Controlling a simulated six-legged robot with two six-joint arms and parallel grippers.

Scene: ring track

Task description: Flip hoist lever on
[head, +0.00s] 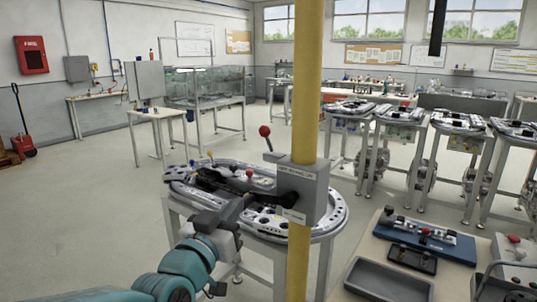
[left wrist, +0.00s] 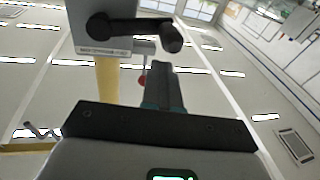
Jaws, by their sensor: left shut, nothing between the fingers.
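A grey control box (head: 313,190) is fixed to a yellow post (head: 306,85). A lever with a red ball knob (head: 264,131) stands up beside the box, tilted left. A black arm-like handle (head: 222,184) reaches left from the box's front. My left gripper (head: 238,206) is shut and empty, just below the handle. In the left wrist view, its fingers (left wrist: 161,82) point toward the box (left wrist: 88,28) and the black handle (left wrist: 135,30). The red knob (left wrist: 143,80) shows just left of the fingers there, apparently farther back. I cannot tell whether anything touches. My right gripper is not in view.
A ring-shaped track table (head: 335,215) stands behind and around the post. A bench at the lower right holds a grey tray (head: 388,281) and a blue fixture (head: 430,242).

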